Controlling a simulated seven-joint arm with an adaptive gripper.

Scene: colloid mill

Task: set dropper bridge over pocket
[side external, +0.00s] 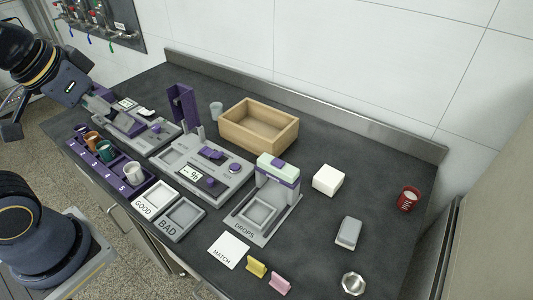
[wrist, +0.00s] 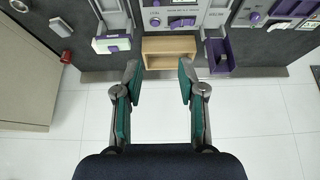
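The dropper bridge (side external: 278,170) is a pale grey piece with a light green top and a purple band. It stands upright at the back of the grey board marked DROPS (side external: 246,236). The square pocket (side external: 260,212) lies in front of the bridge and looks empty. The bridge also shows at the upper left of the wrist view (wrist: 112,42). My gripper (wrist: 159,72) is open with nothing between its teal-padded fingers. It is well away from the bridge, at the far left in the side view, where its fingers are only partly shown.
A wooden box (side external: 236,136) stands behind the board, with a white block (side external: 328,180) to its right. Grey and purple machines (side external: 205,168) fill the left side. GOOD and BAD trays (side external: 181,219), a MATCH card (side external: 229,250) and yellow and pink clips lie in front. The right counter has free room.

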